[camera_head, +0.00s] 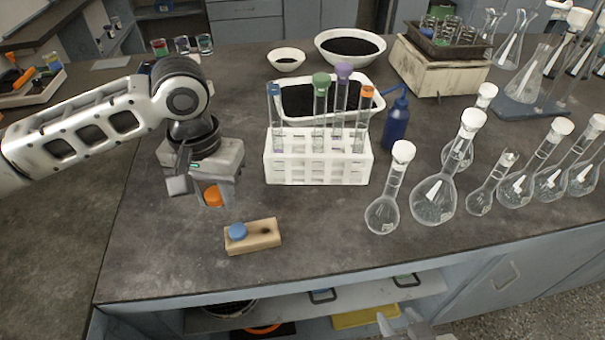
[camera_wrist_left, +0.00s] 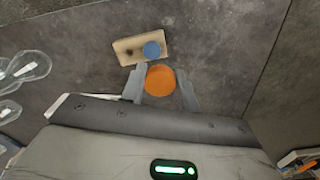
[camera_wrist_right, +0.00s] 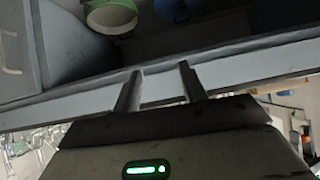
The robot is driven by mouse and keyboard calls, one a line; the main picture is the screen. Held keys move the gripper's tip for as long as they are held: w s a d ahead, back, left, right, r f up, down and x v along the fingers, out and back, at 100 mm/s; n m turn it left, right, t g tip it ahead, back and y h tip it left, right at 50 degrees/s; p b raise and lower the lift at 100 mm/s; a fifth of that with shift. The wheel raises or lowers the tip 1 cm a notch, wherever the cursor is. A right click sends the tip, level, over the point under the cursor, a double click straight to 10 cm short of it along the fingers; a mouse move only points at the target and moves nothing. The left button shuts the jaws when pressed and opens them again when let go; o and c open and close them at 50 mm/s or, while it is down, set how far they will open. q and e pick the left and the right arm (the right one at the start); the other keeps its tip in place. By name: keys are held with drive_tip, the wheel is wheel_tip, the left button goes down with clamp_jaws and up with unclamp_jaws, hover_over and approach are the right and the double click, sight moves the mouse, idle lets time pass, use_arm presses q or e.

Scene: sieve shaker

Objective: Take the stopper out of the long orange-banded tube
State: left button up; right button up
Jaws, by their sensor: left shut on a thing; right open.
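My left gripper (camera_head: 196,188) is shut on an orange stopper (camera_head: 213,196), held above the bench; the stopper also shows between the fingers in the left wrist view (camera_wrist_left: 160,81). A tube with an orange band at its top (camera_head: 363,122) stands upright at the right end of the white rack (camera_head: 318,172), right of the left gripper. No stopper shows above this band. A wooden block (camera_head: 262,240) lies in front of the left gripper, with a blue stopper (camera_head: 237,232) in its left part and a bare dark hole at right. My right gripper (camera_wrist_right: 158,82) is open and empty.
The rack also holds blue-banded, green-topped and purple-topped tubes. Behind it are a tray and bowls of dark material. A blue bottle (camera_head: 397,122) and several round flasks (camera_head: 435,195) stand to the right. The bench front left of the block is clear.

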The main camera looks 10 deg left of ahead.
use_arm(q)
drive_tip(key=w+d+f+m, duration=0.1)
drive_tip(key=d+f, duration=0.1)
drive_tip(key=d+f+m, duration=0.2)
drive_tip(key=f, duration=0.1)
drive_tip(key=w+d+f+m+b, duration=0.1)
drive_tip(key=d+f+m, duration=0.1)
drive_tip(key=shift+w+d+f, duration=0.15)
drive_tip(key=shift+w+f, duration=0.15)
drive_tip(key=shift+f, duration=0.05)
drive_tip(key=shift+f+b, duration=0.6)
drive_tip(key=shift+b, duration=0.25)
use_arm(e)
drive_tip(key=shift+f, duration=0.45)
drive_tip(key=shift+r, duration=0.15)
use_arm(q)
drive_tip(key=shift+f+p, duration=0.15)
drive_tip(key=shift+p, duration=0.35)
use_arm(e)
drive_tip(key=shift+r, duration=0.3)
